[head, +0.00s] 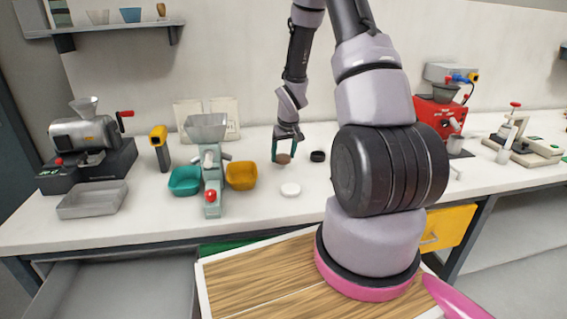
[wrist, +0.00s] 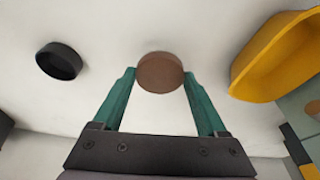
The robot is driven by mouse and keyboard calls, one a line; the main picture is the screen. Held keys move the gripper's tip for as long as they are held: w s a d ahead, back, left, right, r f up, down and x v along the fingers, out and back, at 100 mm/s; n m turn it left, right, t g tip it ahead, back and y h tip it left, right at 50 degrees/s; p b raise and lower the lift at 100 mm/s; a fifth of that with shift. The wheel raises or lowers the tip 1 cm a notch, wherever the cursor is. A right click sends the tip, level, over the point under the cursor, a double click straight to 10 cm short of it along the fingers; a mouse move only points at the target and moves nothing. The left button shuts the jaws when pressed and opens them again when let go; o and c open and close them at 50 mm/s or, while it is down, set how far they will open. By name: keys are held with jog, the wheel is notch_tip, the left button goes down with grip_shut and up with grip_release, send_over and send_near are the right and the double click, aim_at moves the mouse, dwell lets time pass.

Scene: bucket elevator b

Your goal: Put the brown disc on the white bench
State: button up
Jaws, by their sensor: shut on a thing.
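The brown disc (head: 283,159) is between the fingertips of my gripper (head: 285,156), which is shut on it and points down over the white bench (head: 130,207). In the wrist view the brown disc (wrist: 160,72) sits between the two green fingers of my gripper (wrist: 160,76). The disc is at or close above the bench top; I cannot tell whether it touches.
A yellow bin (head: 241,176), a teal bin (head: 184,181) and a grey hopper machine (head: 210,165) stand to the left. Bench around the discs is clear.

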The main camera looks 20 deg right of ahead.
jog(key=shift+f, duration=1.55)
jog(key=o, duration=1.3)
jog(key=shift+f, duration=0.1)
jog(key=v, duration=1.2)
notch_tip(320, 180, up, 11)
jog(key=m, duration=0.1)
send_over(284, 158)
jog(key=s+a, duration=0.2)
jog(key=s, duration=0.4)
jog(key=s+a+r+m+t, duration=0.1)
jog(key=s+a+r, duration=0.1)
jog(key=s+r, duration=0.4)
jog(key=s+a+r+m+t+y, duration=0.1)
jog(key=s+a+r, duration=0.2)
jog(key=s+r, duration=0.3)
jog(key=s+a+r+m+t+y, duration=0.1)
jog(key=s+a+r, duration=0.1)
jog(key=s+r, duration=0.4)
jog(key=shift+s+a+r+t, duration=0.15)
jog(key=shift+s+r+t, duration=0.05)
jog(key=shift+s, duration=0.5)
jog(key=shift+s+a+r+t, duration=0.1)
jog(key=shift+s+r+t, duration=0.1)
jog(key=shift+s, duration=0.5)
